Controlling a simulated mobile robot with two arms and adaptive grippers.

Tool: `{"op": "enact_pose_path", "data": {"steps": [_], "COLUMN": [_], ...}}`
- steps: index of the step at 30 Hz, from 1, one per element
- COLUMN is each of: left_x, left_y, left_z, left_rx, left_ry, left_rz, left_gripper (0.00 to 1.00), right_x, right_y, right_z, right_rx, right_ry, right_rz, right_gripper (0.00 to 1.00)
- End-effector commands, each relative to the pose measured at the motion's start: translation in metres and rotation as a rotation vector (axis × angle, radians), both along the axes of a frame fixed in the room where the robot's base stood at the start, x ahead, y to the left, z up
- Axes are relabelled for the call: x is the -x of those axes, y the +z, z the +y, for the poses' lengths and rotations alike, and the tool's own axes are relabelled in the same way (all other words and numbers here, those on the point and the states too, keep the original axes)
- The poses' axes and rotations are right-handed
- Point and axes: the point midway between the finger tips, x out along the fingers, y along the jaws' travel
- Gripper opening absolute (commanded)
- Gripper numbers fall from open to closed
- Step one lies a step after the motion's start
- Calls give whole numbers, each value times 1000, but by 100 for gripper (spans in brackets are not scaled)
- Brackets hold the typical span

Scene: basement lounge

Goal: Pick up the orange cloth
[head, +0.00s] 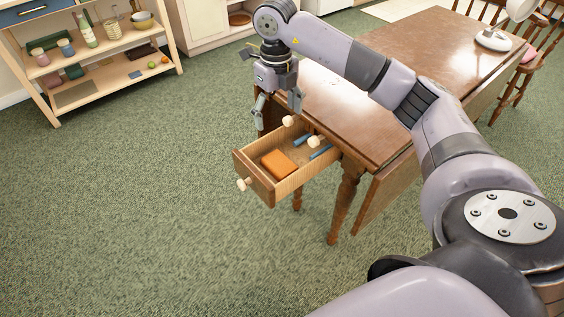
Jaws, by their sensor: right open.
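The orange cloth (279,164) lies folded in the open drawer (258,177), near its front end. The drawer juts out from the end of a brown wooden table (340,110). My right gripper (277,118) is open and hangs pointing down above the back of the drawer, beside the table's end. It is apart from the cloth, up and a little behind it in the picture. Nothing shows between its fingers. My left gripper is not in the picture.
Blue items (319,152) lie in the drawer behind the cloth. A wooden shelf (110,45) with jars, baskets and bottles stands at the upper left. A white lamp (493,40) stands on the table. The green carpet left of the drawer is clear.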

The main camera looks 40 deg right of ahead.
Motion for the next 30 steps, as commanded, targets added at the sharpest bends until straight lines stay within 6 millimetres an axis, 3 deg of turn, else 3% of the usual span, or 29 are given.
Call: {"op": "enact_pose_path", "data": {"steps": [12, 23, 30], "left_x": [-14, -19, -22], "left_y": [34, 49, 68], "left_z": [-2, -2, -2], "left_rx": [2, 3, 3], "left_ry": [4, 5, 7], "left_rz": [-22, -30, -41], "left_gripper": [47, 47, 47], "right_x": [1, 1, 0], "right_y": [-91, -124, -159], "right_z": [1, 2, 1], "right_rx": [-5, -5, -6], "right_ry": [3, 3, 4], "right_rz": [5, 3, 3], "right_gripper": [78, 78, 78]}}
